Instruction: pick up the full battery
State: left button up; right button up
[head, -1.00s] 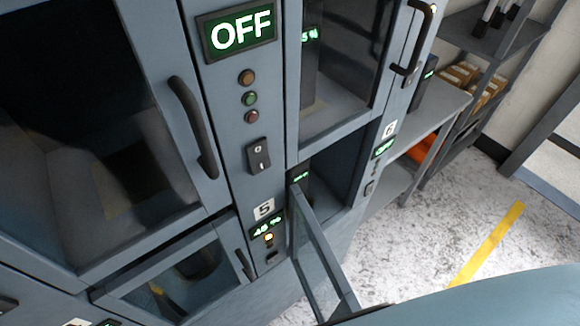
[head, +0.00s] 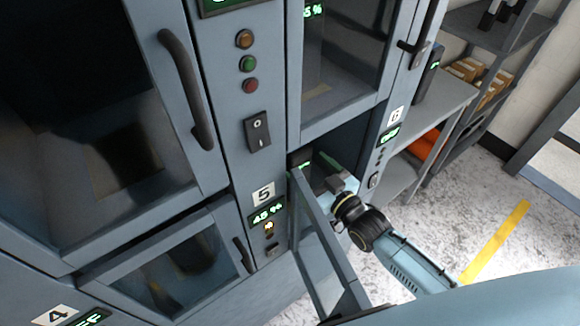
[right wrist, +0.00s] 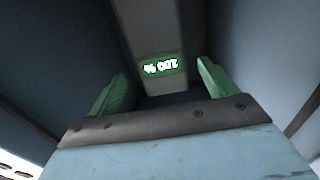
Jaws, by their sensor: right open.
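The full battery (right wrist: 148,30) is a dark grey block with a green "100 %" label, upside down in the right wrist view. It stands inside the open lower compartment of the cabinet. In the head view only a bit of it (head: 300,160) shows behind the door's edge. My right gripper (right wrist: 162,75) is open, its green fingers spread left and right in front of the battery. In the head view the right gripper (head: 322,172) reaches into the compartment. No grip on the battery shows. My left gripper is not in view.
The compartment's glass door (head: 322,255) stands open, left of my right arm. The closed compartment marked 5 (head: 170,270) reads 45 %. Closed glass doors are above. A shelf (head: 440,100) with boxes stands at the right, and the floor (head: 480,190) there is clear.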

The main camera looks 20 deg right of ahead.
jog(key=shift+x, duration=0.8)
jog(key=shift+w+a+f, duration=0.1)
jog(key=shift+w+a, duration=0.15)
jog(key=shift+w, duration=0.3)
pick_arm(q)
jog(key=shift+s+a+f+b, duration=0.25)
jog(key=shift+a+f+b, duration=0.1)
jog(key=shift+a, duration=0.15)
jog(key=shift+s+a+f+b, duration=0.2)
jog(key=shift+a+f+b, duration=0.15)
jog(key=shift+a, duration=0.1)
pick_arm(e)
jog(key=x, duration=0.5)
jog(key=shift+f, duration=0.3)
grip_shut()
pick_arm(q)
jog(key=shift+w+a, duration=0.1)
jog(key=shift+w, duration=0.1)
pick_arm(e)
jog(key=shift+w+r, duration=0.1)
jog(key=shift+r, duration=0.2)
